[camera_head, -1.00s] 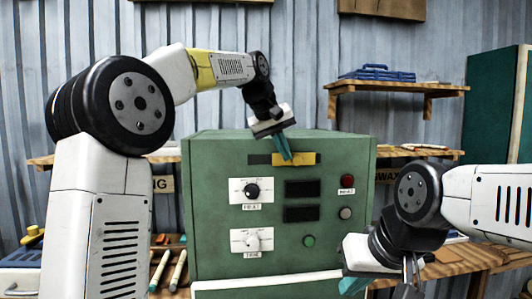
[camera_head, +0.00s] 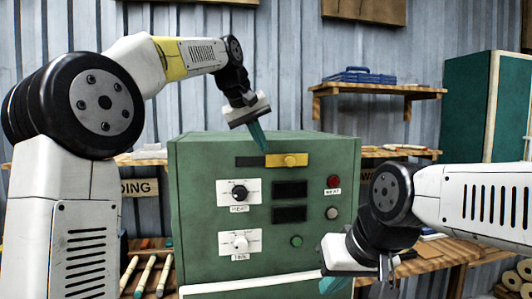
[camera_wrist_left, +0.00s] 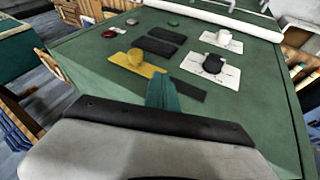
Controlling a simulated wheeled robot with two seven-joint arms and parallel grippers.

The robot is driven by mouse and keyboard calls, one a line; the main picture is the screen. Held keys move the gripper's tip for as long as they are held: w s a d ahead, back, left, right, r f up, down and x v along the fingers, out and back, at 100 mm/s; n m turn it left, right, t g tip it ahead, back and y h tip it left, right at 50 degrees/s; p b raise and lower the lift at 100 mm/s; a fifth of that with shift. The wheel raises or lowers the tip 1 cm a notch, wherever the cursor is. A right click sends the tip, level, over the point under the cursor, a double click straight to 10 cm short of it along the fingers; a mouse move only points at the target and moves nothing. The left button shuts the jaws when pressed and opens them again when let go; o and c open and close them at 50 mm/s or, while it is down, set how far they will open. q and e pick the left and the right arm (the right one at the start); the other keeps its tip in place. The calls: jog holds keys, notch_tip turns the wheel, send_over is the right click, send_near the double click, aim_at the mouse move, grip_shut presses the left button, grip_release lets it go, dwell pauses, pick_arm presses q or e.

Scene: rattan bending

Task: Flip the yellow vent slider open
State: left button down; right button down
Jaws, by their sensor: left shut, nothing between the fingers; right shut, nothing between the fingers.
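The yellow vent slider (camera_head: 289,160) with its round knob sits at the right end of a dark slot (camera_head: 249,161) on the green box's front. In the left wrist view the slider (camera_wrist_left: 138,64) lies just beyond my fingertips. My left gripper (camera_head: 262,145) is shut and empty, its teal fingertips pointing down near the slider's left edge. In the left wrist view the fingertips (camera_wrist_left: 163,92) overlap the slot beside the slider; I cannot tell whether they touch. My right gripper (camera_head: 335,285) is shut and empty, low at the box's right front.
The green control box (camera_head: 205,200) has a heat dial (camera_head: 239,192), a lower dial (camera_head: 240,242), dark displays and round buttons below the slot. Shelves and a workbench stand behind and beside it. Rods (camera_head: 147,273) lie left of the box.

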pick_arm(q)
jog(key=v, duration=0.6)
jog(key=shift+s+r, duration=0.15)
jog(key=shift+r, duration=0.2)
jog(key=shift+a, duration=0.1)
jog(key=s+a+f, duration=0.4)
jog(key=s+f, duration=0.4)
jog(key=f, duration=0.1)
jog(key=s+a+f+m+y, duration=0.1)
jog(key=s+a+f, duration=0.4)
jog(key=s+f, duration=0.3)
jog(key=s+a+f+y, duration=0.1)
jog(key=s+a+f, duration=0.4)
jog(key=s+f, duration=0.4)
notch_tip(320, 180, down, 2)
jog(key=shift+a+f+m+t, duration=0.15)
jog(key=shift+a+m+t, duration=0.15)
jog(key=shift+t, duration=0.1)
